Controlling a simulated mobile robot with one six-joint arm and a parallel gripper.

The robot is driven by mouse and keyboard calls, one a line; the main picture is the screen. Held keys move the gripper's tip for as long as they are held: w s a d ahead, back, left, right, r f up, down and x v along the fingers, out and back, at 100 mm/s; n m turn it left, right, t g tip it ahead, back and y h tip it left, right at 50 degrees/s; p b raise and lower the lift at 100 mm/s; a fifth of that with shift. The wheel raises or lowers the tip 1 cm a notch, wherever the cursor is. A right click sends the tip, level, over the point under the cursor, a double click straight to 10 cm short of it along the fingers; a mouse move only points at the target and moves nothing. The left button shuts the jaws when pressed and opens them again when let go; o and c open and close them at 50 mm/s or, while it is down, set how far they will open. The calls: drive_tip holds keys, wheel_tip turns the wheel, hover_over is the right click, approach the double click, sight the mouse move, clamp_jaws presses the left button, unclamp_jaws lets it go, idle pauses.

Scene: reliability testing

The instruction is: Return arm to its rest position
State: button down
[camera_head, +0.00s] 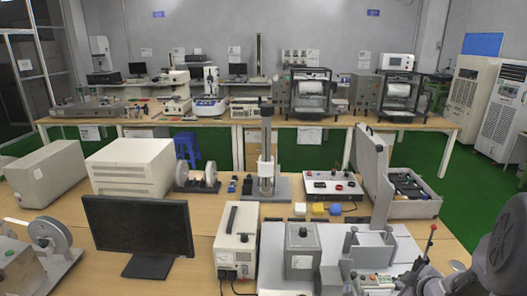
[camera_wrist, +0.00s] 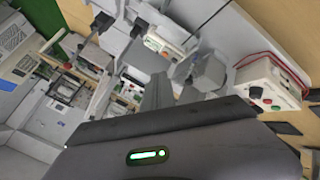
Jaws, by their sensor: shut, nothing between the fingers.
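My gripper (camera_wrist: 172,88) shows in the wrist view as grey fingers above its dark body, which carries a green light. It is shut with nothing held. My arm (camera_head: 503,240) shows as dark grey links at the right edge of the head view, over the right end of the front bench. The gripper's fingers cannot be made out clearly in the head view.
The front bench holds a black monitor (camera_head: 140,228), a white power unit (camera_head: 238,240), a grey test fixture (camera_head: 365,245), a control box (camera_head: 333,186) and an open grey case (camera_head: 412,195). A wooden bench (camera_head: 220,121) with instruments stands behind. Green floor (camera_head: 433,160) lies right.

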drive_tip(key=s+a+r+m+g+h+b, duration=0.15)
drive_tip(key=s+a+r+m+b, duration=0.25)
drive_tip(key=a+r+m, duration=0.45)
drive_tip(key=s+a+r+m+g+y+b, duration=0.1)
drive_tip(key=s+a+m+y+b, duration=0.3)
drive_tip(key=s+a, duration=1.6)
drive_tip(key=shift+a+r+g+y, duration=0.15)
drive_tip(key=shift+a+g+y, duration=0.1)
drive_tip(key=shift+g+y, duration=0.1)
drive_tip(key=shift+s, duration=0.1)
